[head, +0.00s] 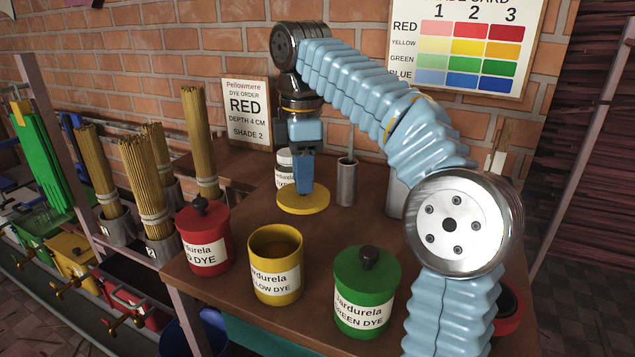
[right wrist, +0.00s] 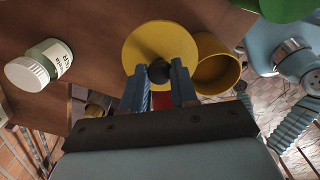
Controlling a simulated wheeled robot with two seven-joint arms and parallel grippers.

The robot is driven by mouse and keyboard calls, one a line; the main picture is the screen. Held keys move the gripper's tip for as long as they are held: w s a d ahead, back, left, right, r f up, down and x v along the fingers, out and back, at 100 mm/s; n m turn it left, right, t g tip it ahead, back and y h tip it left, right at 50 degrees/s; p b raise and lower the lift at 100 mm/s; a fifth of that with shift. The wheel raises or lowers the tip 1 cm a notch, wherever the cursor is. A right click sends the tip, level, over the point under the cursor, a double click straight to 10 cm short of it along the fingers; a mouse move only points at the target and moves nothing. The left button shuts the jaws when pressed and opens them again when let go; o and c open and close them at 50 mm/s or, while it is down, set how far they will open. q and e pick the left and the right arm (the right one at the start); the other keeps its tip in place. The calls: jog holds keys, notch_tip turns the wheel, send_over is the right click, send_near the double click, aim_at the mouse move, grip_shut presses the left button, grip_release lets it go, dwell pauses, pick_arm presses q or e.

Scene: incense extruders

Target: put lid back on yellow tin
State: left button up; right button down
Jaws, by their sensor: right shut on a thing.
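The yellow tin (head: 270,263) stands upright and open on the table, between the red and green tins. It also shows in the right wrist view (right wrist: 232,72), partly behind the lid. My right gripper (head: 304,188) is shut on the black knob of the round yellow lid (head: 303,203). The lid is held flat behind and slightly right of the tin, apart from its mouth. I cannot tell if it touches the table. In the right wrist view the lid (right wrist: 150,42) sits at the fingertips (right wrist: 159,75). My left gripper is not in view.
The lidded red tin (head: 203,230) and green tin (head: 365,290) flank the yellow tin closely. A white-capped jar (head: 284,170) and a metal cup (head: 347,185) stand behind the lid. Holders with incense bundles (head: 150,190) are at the left. The table (head: 320,235) is clear between lid and tins.

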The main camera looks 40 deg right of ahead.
jog(key=s+a+r+m+p, duration=0.1)
jog(key=s+a+r+m, duration=0.35)
jog(key=a, duration=0.35)
jog(key=shift+s+a+f+b, duration=0.15)
jog(key=shift+f+b, duration=0.2)
jog(key=shift+f, duration=0.65)
jog(key=shift+w+a+f+b, duration=0.1)
jog(key=shift+a+f+b, duration=0.15)
jog(key=shift+f, duration=0.7)
jog(key=shift+s+a+f+b, duration=0.1)
jog(key=shift+f+b, duration=0.3)
jog(key=shift+f, duration=0.6)
jog(key=shift+r+p, duration=0.1)
jog(key=shift+p, duration=0.3)
jog(key=shift+f, duration=0.2)
jog(key=shift+p, duration=0.35)
